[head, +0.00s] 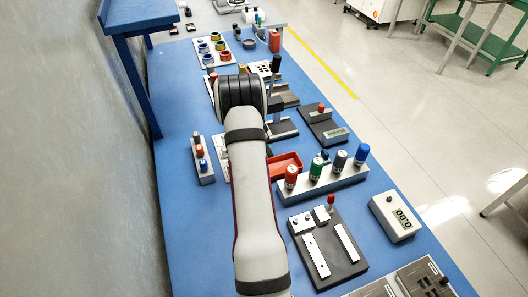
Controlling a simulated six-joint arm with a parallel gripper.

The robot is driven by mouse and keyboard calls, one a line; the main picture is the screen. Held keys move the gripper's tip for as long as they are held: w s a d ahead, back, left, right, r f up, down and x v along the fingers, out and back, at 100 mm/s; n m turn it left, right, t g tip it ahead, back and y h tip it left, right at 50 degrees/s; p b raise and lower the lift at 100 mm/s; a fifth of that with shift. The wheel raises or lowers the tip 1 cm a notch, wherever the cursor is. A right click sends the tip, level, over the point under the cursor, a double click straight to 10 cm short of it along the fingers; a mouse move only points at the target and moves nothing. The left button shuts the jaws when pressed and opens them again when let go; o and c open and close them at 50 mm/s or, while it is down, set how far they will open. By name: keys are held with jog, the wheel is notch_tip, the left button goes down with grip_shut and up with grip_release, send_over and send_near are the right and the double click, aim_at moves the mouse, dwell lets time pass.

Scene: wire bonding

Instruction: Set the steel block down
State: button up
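My arm reaches from the bottom edge up over the middle of the blue workbench (190,235). It ends in a dark ribbed joint near the top centre. My gripper is hidden behind or beneath the arm, so I cannot see whether it holds anything. I cannot clearly pick out the steel block; it may be hidden by the arm as well. Grey metal fixtures (287,97) stand just right of the wrist.
A rack with coloured-cap bottles (325,186), a red tray (285,165), a dark fixture plate (328,247) and a display box (395,217) stand to the right. A small block with coloured knobs (202,160) is left. The bench's near left is clear.

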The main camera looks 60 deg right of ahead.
grip_shut()
dwell(0.3)
